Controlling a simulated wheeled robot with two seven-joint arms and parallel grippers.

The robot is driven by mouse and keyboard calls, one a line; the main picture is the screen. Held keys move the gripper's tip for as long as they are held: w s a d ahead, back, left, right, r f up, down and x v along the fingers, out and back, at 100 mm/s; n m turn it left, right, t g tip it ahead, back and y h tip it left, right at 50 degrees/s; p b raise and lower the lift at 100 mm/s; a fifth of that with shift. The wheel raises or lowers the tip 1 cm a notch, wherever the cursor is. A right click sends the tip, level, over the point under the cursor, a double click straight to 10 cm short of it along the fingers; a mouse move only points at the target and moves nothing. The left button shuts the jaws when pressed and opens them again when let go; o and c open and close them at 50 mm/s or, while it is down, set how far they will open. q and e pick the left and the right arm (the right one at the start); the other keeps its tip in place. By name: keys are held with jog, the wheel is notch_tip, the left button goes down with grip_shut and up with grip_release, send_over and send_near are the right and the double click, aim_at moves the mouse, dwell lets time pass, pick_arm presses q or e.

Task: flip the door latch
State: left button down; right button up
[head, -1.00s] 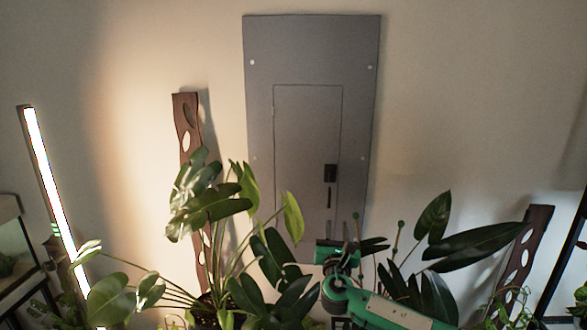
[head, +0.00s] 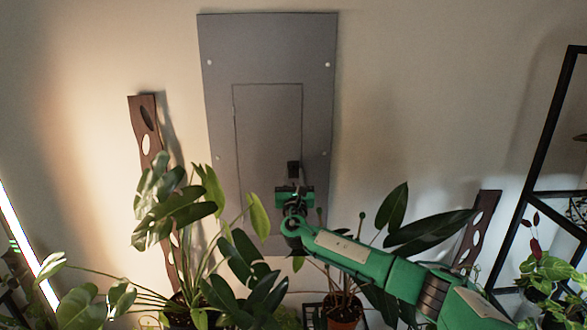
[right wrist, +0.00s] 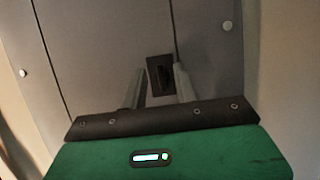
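The grey panel (head: 218,120) on the wall has an inset door (head: 265,125) with a black latch (head: 293,167) low on its right side. My right gripper (head: 294,182) is in front of the door, just below the latch in the head view. In the right wrist view, the latch (right wrist: 160,73) shows between the two fingertips of my right gripper (right wrist: 160,68). The fingers are apart, with nothing held; the right finger overlaps the latch's right edge. I cannot tell whether they touch it. My left gripper is not in view.
Leafy potted plants (head: 180,205) stand below and left of the panel. Another plant in a terracotta pot (head: 343,312) is beneath my right arm. Dark wooden boards (head: 145,130) lean on the wall, and a black shelf frame (head: 545,150) is at the right.

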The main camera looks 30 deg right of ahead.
jog(key=shift+w+d+r, duration=0.2)
jog(key=shift+w+d, duration=0.2)
jog(key=shift+w, duration=0.2)
jog(key=shift+c, duration=0.2)
